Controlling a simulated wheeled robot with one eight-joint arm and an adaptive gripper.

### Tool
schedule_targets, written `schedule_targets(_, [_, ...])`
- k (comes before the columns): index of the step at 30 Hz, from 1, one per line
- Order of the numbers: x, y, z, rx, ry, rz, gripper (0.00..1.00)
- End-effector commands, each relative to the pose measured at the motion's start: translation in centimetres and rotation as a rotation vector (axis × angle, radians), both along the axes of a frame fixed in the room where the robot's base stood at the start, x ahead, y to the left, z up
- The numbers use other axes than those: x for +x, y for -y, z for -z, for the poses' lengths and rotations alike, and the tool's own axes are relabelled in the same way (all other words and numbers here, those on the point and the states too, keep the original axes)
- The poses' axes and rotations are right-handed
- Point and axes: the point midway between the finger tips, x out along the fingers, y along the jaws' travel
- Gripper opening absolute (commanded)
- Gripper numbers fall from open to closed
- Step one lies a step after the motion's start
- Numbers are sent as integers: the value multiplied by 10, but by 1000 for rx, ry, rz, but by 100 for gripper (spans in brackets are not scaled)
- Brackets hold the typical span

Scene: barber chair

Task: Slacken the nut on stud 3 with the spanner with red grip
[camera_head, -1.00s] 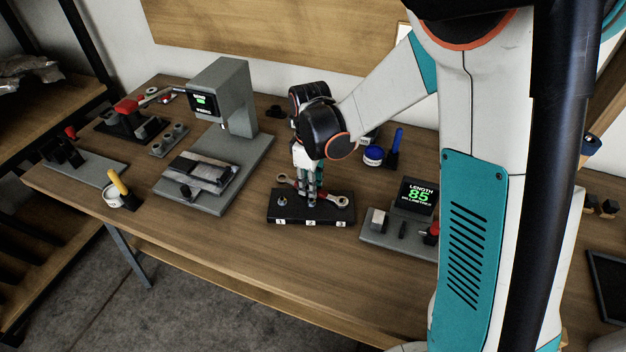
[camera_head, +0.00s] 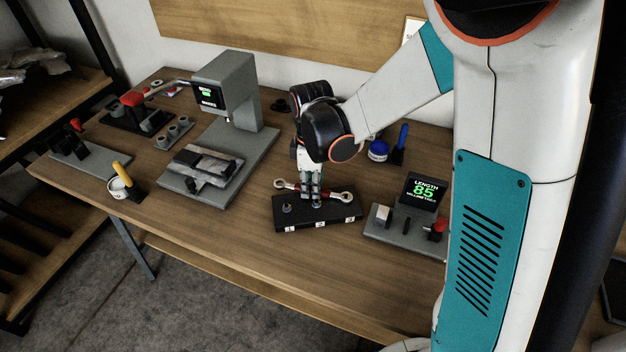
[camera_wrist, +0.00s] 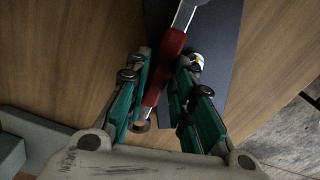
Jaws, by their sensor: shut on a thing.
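The spanner with red grip (camera_head: 333,195) lies crosswise in my gripper (camera_head: 314,193), above the black stud block (camera_head: 322,216). In the wrist view its red handle (camera_wrist: 165,66) passes between the fingers of my gripper (camera_wrist: 162,80), which are shut on it. One metal end runs out of the top of that view; a ring end (camera_wrist: 141,126) shows at the bottom. The spanner's right ring end (camera_head: 348,197) is near the stud 3 side; I cannot tell whether it touches a nut. Stud 1 (camera_head: 287,208) shows at the block's left. Studs 2 and 3 are not clear.
A grey press-like machine (camera_head: 222,105) stands to the left. A length gauge reading 85 (camera_head: 424,193) stands close on the right. A blue pot (camera_head: 378,151) is behind. A white cup with a yellow-handled tool (camera_head: 119,187) stands front left. Bare tabletop lies in front of the block.

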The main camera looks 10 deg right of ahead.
Motion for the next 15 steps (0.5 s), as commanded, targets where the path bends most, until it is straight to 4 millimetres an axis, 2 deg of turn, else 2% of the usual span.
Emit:
schedule_targets(9, [-12, -6, 0, -1, -1, -155, 0])
schedule_targets(15, [-15, -7, -1, -1, 0, -189, 0])
